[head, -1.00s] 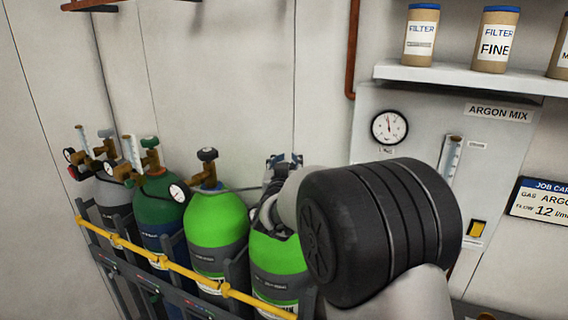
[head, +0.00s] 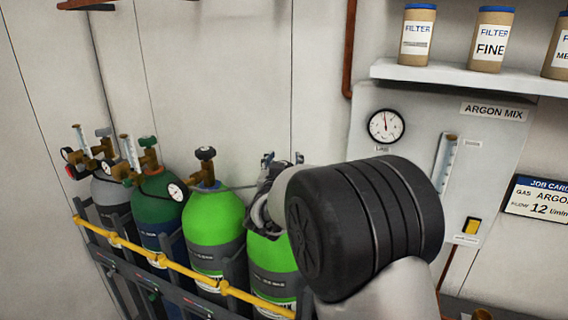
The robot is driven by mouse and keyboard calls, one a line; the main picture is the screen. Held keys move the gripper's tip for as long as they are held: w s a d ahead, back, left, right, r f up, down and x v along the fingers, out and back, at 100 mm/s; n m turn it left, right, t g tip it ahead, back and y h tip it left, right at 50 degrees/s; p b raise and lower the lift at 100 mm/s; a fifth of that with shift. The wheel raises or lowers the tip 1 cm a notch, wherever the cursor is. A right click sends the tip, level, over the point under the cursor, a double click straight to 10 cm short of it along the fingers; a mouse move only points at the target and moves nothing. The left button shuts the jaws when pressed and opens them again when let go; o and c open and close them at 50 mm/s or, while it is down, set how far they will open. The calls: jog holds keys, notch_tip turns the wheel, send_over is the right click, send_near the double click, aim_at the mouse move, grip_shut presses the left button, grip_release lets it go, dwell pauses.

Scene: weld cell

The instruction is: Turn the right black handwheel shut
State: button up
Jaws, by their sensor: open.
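Two bright green cylinders stand side by side in the rack. The left green cylinder (head: 213,220) carries a black handwheel (head: 206,153) on its brass valve, in plain view. The right green cylinder (head: 272,254) stands beside it, partly covered by my arm. Its valve top and the right black handwheel are hidden behind my gripper and wrist. My gripper (head: 282,162) is open above the right green cylinder, with its fingertips showing near the wall. I cannot tell whether the fingers are around the handwheel or touching it.
A dark green cylinder (head: 160,208) and a grey cylinder (head: 108,193), both with regulators, stand at the left. A yellow rail (head: 180,268) runs along the rack front. A gas panel (head: 400,165) and a shelf (head: 440,78) with filter cans are at the right.

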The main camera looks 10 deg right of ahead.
jog(key=shift+r, duration=0.15)
notch_tip(320, 180, up, 10)
dwell(0.6)
